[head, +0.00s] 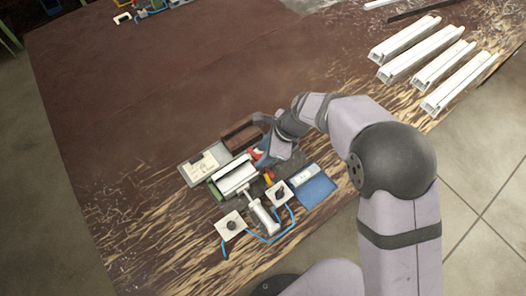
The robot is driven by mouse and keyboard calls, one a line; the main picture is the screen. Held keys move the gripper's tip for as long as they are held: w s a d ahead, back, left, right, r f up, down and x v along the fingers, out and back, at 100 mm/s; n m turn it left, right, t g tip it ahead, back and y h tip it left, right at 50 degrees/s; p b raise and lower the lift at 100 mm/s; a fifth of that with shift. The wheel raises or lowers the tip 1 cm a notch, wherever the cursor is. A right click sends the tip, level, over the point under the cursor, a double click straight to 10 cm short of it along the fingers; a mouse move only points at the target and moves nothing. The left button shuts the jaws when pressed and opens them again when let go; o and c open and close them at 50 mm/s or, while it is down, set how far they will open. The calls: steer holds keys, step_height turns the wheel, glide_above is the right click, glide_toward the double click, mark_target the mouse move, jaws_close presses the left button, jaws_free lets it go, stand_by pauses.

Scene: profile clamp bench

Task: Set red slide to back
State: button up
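A small red part (256,154), which looks like the red slide, shows at the right end of the clamp fixture (233,176) on the bench. Only a little of it is visible beside my gripper. My gripper (268,154) is down at the fixture's right end, right by the red part. I cannot tell whether it touches it. The fingers are small and partly hidden by my wrist, so their opening does not show. The fixture holds a white profile piece lying across it, with a green part at its left end and a silver cylinder in front.
A grey plate with a label (201,165) and a dark brown tray (242,135) lie behind the fixture. Two white knob boxes (230,226) (278,194) with blue hoses stand in front. A blue pad (316,192) lies right. Several white profiles (420,55) lie back right. The bench's middle is clear.

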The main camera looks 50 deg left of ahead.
steer(key=shift+c, duration=0.5)
jaws_close()
steer(key=w, duration=1.2)
steer(key=shift+a, duration=0.1)
steer(key=shift+w+r, duration=0.1)
steer(key=shift+o, duration=0.5)
jaws_free()
steer(key=b+v, duration=0.2)
steer(key=v, duration=0.5)
steer(key=shift+r+b, duration=0.15)
steer(key=shift+b, duration=0.15)
